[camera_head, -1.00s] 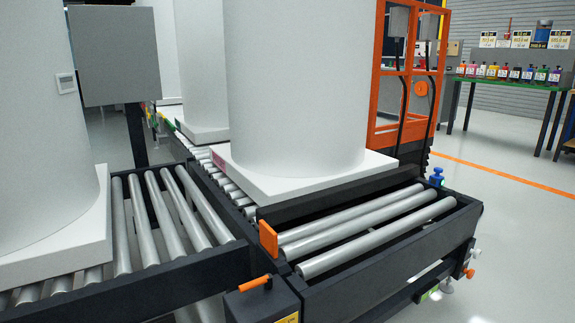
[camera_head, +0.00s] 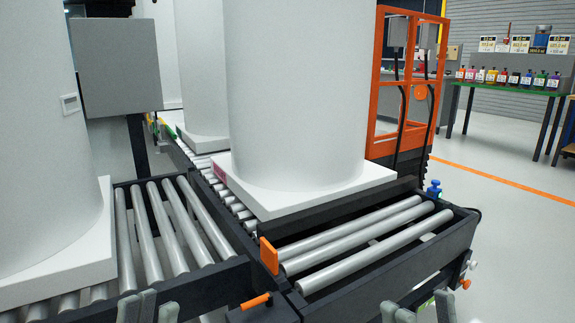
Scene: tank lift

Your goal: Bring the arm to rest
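My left gripper (camera_head: 149,306) shows only its grey fingertips at the bottom edge, in front of the left roller conveyor. My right gripper (camera_head: 420,311) shows at the bottom edge, right of centre, in front of the right conveyor frame. Its fingertips are apart with nothing seen between them. The rest of both grippers and both arms is out of the picture.
A large white tank (camera_head: 295,90) stands on the right roller conveyor (camera_head: 365,238). Another tank (camera_head: 40,150) stands on the left conveyor (camera_head: 165,225). An orange handle (camera_head: 256,301) and orange stop (camera_head: 269,255) lie between the grippers. Open floor (camera_head: 510,240) lies right.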

